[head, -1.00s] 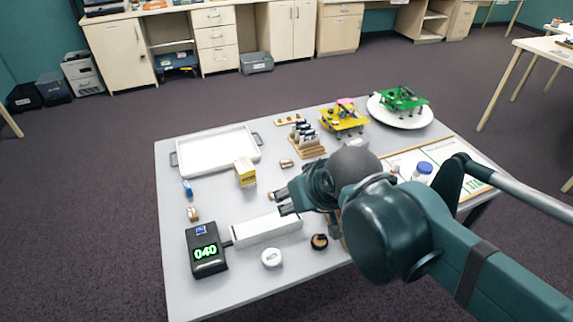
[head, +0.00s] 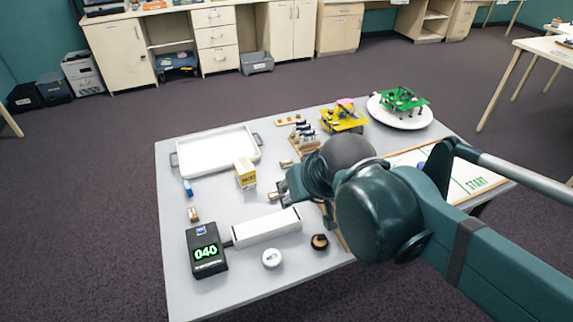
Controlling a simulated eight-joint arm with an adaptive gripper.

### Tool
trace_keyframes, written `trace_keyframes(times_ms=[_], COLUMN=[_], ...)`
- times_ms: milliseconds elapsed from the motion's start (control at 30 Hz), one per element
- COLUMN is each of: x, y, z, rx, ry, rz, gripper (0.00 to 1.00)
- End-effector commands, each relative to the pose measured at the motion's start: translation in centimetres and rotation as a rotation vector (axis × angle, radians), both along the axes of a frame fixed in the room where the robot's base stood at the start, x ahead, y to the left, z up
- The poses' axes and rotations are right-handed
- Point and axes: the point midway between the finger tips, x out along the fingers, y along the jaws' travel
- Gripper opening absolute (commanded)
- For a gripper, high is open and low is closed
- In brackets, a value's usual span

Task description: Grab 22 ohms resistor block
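Several small tan blocks lie on the grey table, and their markings are too small to read, so I cannot tell which is the 22 ohms resistor block. One small block (head: 272,196) lies just left of my gripper's fingertips. Another block (head: 286,163) lies farther back, and a third (head: 194,214) lies at the left above the black meter. My gripper (head: 284,193) is low over the middle of the table, pointing left, with its fingers apart and nothing seen between them. My arm hides part of the table's right side.
A black meter reading 040 (head: 206,250) joins a long white box (head: 267,228) in front of the gripper. A yellow box (head: 245,174) stands close behind. A white tray (head: 178,161), a wooden rack (head: 304,148) and circuit models (head: 343,119) stand farther back.

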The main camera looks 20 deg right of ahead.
Motion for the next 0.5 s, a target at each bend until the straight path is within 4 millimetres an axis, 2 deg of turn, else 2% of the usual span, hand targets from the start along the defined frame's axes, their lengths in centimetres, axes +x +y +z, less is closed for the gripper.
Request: trace_keyframes(times_ms=[500], x=[6.2], y=[-1.2], z=[2.3], rx=[0.102], ry=[0.092], rz=[-0.219], gripper=[0.35])
